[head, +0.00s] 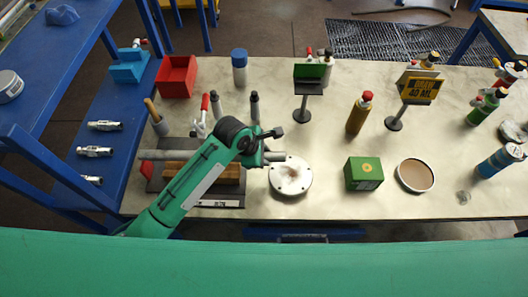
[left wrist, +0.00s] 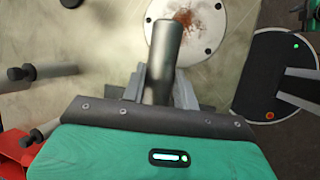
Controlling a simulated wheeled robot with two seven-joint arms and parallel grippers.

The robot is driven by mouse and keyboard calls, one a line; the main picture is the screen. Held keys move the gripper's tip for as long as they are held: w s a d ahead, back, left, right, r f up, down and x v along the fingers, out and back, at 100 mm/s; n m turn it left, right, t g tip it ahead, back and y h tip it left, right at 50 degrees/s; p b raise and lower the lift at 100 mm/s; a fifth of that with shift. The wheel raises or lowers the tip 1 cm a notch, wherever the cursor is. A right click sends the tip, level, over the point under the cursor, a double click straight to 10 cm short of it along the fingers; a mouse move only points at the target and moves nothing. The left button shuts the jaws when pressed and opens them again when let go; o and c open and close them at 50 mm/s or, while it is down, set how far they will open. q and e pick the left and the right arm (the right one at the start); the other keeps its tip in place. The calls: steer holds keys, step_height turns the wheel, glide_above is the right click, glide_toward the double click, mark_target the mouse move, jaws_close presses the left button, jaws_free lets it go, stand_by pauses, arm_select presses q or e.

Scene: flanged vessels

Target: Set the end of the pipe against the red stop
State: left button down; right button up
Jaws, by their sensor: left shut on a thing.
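A grey pipe (head: 157,154) lies left to right over a dark fixture with a wooden block. Its middle is hidden under my left arm. My left gripper (head: 268,148) is shut on the pipe near its right end, which pokes out just above a white round flange (head: 290,175). In the left wrist view the pipe (left wrist: 166,45) sits between the jaws of the left gripper (left wrist: 160,86), its free end over the edge of the stained white flange (left wrist: 190,25). My right gripper is not in view.
Black-topped posts (head: 254,105) and a red-handled clamp (head: 204,110) stand behind the arm. A red bin (head: 176,77), a blue-capped bottle (head: 239,67) and a green box (head: 364,173) stand around. The table between flange and green box is clear.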

arm_select(q)
steer(key=shift+f+b, duration=0.75)
steer(key=shift+f, duration=2.85)
steer(key=shift+a+p, duration=0.2)
steer(key=shift+p, duration=0.25)
steer(key=c, duration=1)
jaws_free()
steer(key=shift+f, duration=0.1)
steer(key=shift+s, duration=0.1)
steer(key=b+v, duration=0.1)
steer(key=v, duration=1.2)
steer(key=shift+a+r+b, duration=0.2)
steer(key=shift+r+b, duration=0.15)
steer(key=shift+b, duration=0.05)
